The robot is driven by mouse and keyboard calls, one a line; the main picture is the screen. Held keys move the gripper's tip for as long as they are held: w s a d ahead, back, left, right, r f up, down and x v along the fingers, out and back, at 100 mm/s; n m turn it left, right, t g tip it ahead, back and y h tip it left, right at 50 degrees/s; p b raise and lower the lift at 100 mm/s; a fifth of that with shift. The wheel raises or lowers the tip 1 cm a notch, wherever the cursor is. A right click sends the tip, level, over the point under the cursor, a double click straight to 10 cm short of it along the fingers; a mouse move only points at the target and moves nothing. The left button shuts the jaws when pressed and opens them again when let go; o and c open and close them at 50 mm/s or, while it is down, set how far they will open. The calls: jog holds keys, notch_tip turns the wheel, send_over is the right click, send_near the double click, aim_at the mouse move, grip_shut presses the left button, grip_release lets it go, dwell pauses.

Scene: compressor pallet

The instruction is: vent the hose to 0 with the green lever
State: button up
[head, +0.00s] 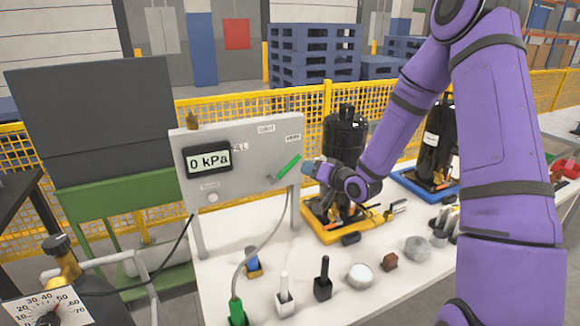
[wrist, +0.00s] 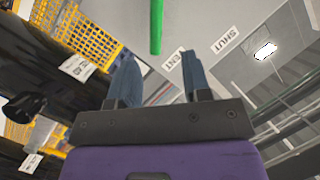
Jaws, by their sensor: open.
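The green lever (head: 288,167) sits on the right part of the grey panel (head: 245,185), tilted up to the right. The panel's display (head: 208,158) reads 0 kPa. My gripper (head: 306,168) is just right of the lever's upper end. In the wrist view the lever (wrist: 156,25) shows above the gap between my open blue fingers (wrist: 155,75), and nothing is between them. The VENT label (wrist: 174,66) and SHUT label (wrist: 227,40) are visible there. A hose (head: 262,237) runs from the panel down to a green connector (head: 237,312) on the table.
A black compressor (head: 345,135) on a yellow-orange base stands behind my forearm, and another (head: 432,148) on a blue base is further right. Several small parts, including a black one (head: 323,280), stand along the white table (head: 225,262). A gauge (head: 50,308) is at lower left.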

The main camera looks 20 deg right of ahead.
aim_at(290, 168)
jog(key=shift+m+t+y, duration=0.6)
jog(key=shift+m+t, duration=0.3)
jog(key=x, duration=0.3)
jog(key=f+x, duration=0.1)
jog(key=x, duration=0.3)
jog(key=f+x, duration=0.1)
jog(key=x, duration=0.2)
jog(key=shift+w+d+f, duration=0.1)
jog(key=shift+w+f, duration=0.1)
jog(key=shift+w, duration=0.2)
grip_shut()
